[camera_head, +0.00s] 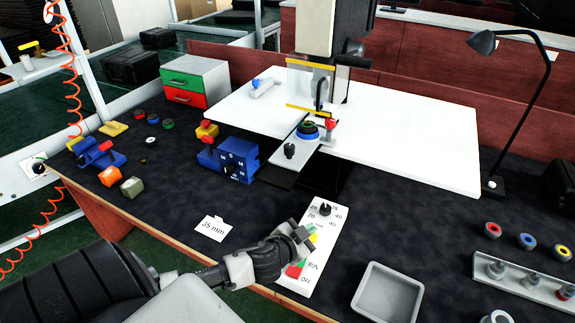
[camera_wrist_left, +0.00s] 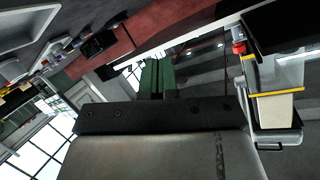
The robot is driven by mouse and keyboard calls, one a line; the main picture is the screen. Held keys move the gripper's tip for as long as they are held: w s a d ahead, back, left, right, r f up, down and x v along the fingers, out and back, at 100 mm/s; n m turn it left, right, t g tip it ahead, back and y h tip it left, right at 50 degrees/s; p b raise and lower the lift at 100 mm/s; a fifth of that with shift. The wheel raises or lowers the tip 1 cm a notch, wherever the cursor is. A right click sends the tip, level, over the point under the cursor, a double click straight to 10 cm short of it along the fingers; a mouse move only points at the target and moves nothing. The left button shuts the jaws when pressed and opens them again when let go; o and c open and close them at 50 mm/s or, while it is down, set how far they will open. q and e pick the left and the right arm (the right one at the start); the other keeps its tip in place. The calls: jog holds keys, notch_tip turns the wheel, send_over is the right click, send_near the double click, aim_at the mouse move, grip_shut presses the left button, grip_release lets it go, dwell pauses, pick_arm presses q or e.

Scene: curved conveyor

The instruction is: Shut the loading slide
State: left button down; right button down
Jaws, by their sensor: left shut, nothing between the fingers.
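The loading slide (camera_head: 303,146) is a light grey plate that sticks out at the front of the white machine table. It has a black knob (camera_head: 289,151) near its front end and carries a round part with blue and green rings (camera_head: 307,130). My left gripper (camera_head: 304,233) is shut and empty. It is over the white control panel (camera_head: 323,238), in front of the slide and apart from it, and covers part of the panel. The left wrist view is tilted and does not show the slide clearly. My right gripper is not in view.
A blue block with dials (camera_head: 236,160) stands left of the slide. A yellow bar guard (camera_head: 309,64) and the machine head (camera_head: 332,28) rise behind it. A grey tray (camera_head: 388,293) lies right of the panel. A 35 mm card (camera_head: 214,228) lies left of it.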

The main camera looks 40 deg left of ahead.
pick_arm(q)
jog(key=w+a+r+m+g+h, duration=0.2)
jog(key=w+r+m+h, duration=0.2)
jog(key=r+m+h, duration=0.6)
jog(key=s+a+r+g+y+p, duration=0.1)
jog(key=s+a+r+g+y, duration=0.2)
jog(key=a, duration=0.4)
jog(key=s+a+r+g+y, duration=0.1)
jog(key=a+r+g+y, duration=0.2)
jog(key=a, duration=0.4)
jog(key=shift+n+y, duration=0.4)
jog(key=shift+y, duration=0.1)
jog(key=p+x, duration=0.3)
jog(key=x, duration=0.6)
jog(key=shift+w+a+f, duration=0.1)
jog(key=shift+w+f, duration=0.15)
jog(key=shift+f, duration=0.05)
jog(key=w, duration=0.3)
jog(key=shift+a+f+p, duration=0.2)
jog(key=shift+a+p, duration=0.05)
jog(key=shift+p, duration=0.15)
jog(key=shift+w+a+f, duration=0.1)
jog(key=shift+w+a, duration=0.1)
jog(key=shift+w, duration=0.35)
